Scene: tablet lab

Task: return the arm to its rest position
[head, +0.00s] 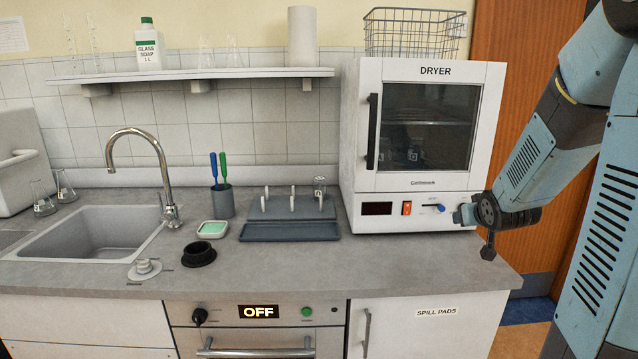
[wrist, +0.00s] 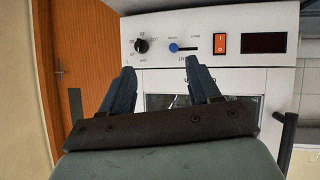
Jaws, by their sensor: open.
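My blue-grey arm (head: 535,150) comes in from the right edge of the head view and reaches down to the dryer's right side. My gripper (head: 474,230) is at the lower right front corner of the dryer (head: 433,70), by its control panel. In the wrist view my gripper (wrist: 160,66) has its two fingers spread, with nothing held between them. The panel, seen upside down there, shows a black knob (wrist: 141,46), a blue slider knob (wrist: 173,48) and an orange-red switch (wrist: 220,43). I cannot tell whether a finger touches the panel.
The dryer door is shut, with a black handle (head: 372,132); a wire basket (head: 414,32) is on top. The counter (head: 400,262) is bare before the dryer. A drying rack (head: 290,207), black ring (head: 198,254) and sink (head: 88,230) are further left. A wooden door (wrist: 85,50) is beside the dryer.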

